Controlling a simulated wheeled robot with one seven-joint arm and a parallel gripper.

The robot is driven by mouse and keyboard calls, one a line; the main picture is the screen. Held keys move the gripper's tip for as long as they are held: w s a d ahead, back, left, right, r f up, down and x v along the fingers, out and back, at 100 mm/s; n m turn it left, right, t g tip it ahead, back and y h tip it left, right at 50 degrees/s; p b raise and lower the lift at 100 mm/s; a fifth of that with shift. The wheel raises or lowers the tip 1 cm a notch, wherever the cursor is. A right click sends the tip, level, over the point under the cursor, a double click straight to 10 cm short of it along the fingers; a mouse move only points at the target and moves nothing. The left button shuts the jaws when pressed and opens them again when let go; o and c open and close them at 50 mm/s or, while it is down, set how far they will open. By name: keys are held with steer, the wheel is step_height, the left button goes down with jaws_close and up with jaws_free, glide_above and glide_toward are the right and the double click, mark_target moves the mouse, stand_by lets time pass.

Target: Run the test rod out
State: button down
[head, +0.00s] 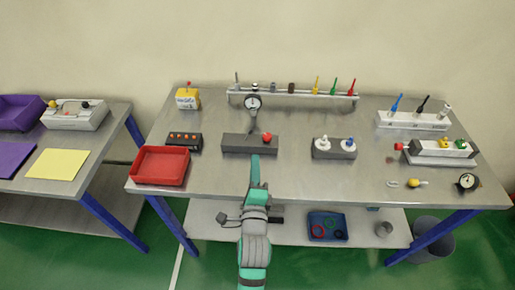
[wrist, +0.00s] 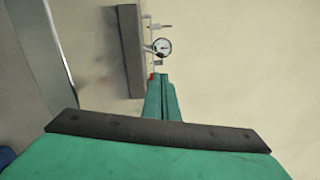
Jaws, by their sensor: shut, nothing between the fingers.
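My gripper (head: 255,180) is shut and empty, at the front middle of the bench. Its tips lie just in front of a dark grey block (head: 235,143) that has a red ball knob (head: 267,136) at its right and a round gauge (head: 253,103) above it. In the wrist view the closed fingers (wrist: 160,97) point at the block (wrist: 128,50), close to the red knob (wrist: 151,77), partly hidden by the fingertips. I cannot tell whether they touch. At right, a grey and white unit (head: 440,152) has a red end at its left; I cannot tell whether this is the test rod.
A red tray (head: 160,167) and a black box with orange buttons (head: 183,141) stand left. A grey block with white and blue knobs (head: 334,148) stands right of my gripper. A tool rail (head: 300,95) runs along the back.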

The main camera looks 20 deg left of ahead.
steer(key=x, duration=1)
steer(key=shift+d, duration=0.2)
